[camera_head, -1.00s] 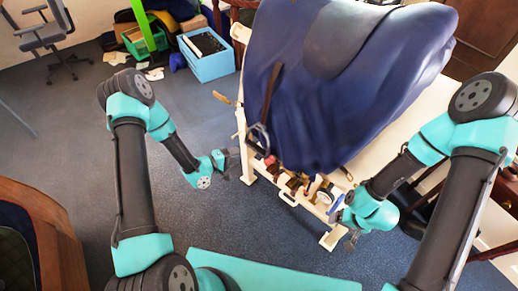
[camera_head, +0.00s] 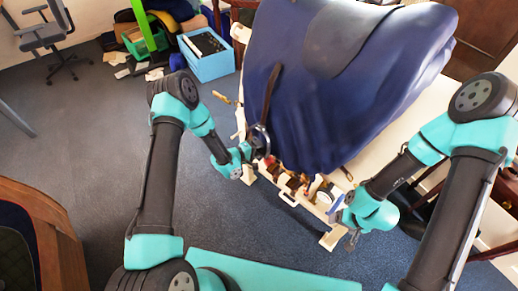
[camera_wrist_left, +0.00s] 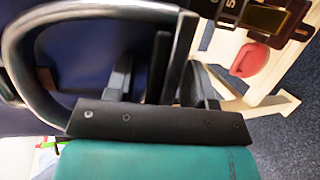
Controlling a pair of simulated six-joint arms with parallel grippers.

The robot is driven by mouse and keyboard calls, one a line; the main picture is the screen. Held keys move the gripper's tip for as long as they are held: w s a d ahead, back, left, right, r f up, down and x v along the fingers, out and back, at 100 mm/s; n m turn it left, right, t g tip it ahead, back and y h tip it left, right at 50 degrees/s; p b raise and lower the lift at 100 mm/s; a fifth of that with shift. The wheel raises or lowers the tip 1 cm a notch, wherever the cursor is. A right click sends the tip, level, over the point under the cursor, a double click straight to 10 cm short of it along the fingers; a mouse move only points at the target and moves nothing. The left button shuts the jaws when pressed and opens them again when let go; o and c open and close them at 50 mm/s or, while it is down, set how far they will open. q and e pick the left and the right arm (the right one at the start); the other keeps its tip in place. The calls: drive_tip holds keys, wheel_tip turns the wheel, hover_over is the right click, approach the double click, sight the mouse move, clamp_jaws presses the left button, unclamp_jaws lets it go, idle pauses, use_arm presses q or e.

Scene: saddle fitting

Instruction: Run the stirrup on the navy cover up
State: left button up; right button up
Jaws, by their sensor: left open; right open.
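The navy cover (camera_head: 330,100) is draped over the saddle on a cream stand. A dark strap (camera_head: 270,90) hangs down the cover's left side, with the metal stirrup (camera_head: 261,138) at its lower end. My left gripper (camera_head: 252,150) is at the stirrup and open. In the left wrist view the stirrup's curved bar (camera_wrist_left: 90,12) loops close in front of the gripper, and one side of it appears to pass between the open fingers (camera_wrist_left: 163,85). Contact cannot be told. My right gripper (camera_head: 350,238) is open, low at the stand's right side, away from the stirrup.
A red item (camera_wrist_left: 250,60) sits in the tray close to my left gripper. A blue crate (camera_head: 208,58) stands behind left.

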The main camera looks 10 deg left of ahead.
use_arm(q)
drive_tip(key=shift+c, duration=0.3)
clamp_jaws()
drive_tip(key=shift+r, duration=0.15)
drive_tip(key=w+r, duration=0.1)
drive_tip(key=r, duration=0.5)
drive_tip(key=w+d+r, duration=0.1)
drive_tip(key=r, duration=0.5)
drive_tip(key=w+d+r, duration=0.1)
drive_tip(key=w+r, duration=0.1)
drive_tip(key=r, duration=0.5)
drive_tip(key=shift+d, duration=0.1)
drive_tip(key=shift+o, duration=0.3)
unclamp_jaws()
drive_tip(key=shift+f, duration=0.1)
drive_tip(key=v, duration=1.7)
